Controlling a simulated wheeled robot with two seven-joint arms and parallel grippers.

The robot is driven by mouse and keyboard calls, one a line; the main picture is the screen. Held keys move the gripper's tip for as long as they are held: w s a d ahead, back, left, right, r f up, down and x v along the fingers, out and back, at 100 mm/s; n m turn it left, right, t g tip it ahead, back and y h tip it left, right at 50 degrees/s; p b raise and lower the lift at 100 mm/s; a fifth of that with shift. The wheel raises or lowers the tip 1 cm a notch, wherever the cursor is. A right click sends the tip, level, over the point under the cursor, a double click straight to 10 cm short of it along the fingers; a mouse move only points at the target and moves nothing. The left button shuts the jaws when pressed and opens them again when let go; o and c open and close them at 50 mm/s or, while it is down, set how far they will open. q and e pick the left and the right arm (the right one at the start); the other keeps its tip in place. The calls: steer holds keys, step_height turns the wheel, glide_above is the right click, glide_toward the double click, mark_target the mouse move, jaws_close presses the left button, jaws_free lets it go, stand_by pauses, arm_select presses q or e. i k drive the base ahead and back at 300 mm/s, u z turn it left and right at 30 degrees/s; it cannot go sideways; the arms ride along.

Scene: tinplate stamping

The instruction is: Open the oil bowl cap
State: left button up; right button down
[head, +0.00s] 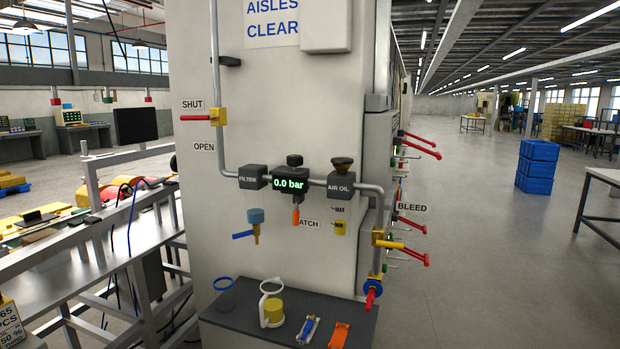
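A dark olive cap (342,163) sits on top of the grey block marked AIR OIL (341,185), on the pipe along the front of the pale machine column. It looks seated on the block. Below that block hangs a small bowl with yellow contents (340,228), beside a MAX mark. Neither of my grippers is in view.
A display (291,184) reads 0.0 bar. A red lever (196,117) points at SHUT. A FILTER block (252,177) is left of the display. A dark shelf (240,328) below holds a jug with yellow contents (271,305), a blue-rimmed container (224,292) and small tools.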

mark_target(339, 161)
steer(key=u, duration=0.5)
steer(key=i, duration=0.85)
steer(key=u, duration=0.1)
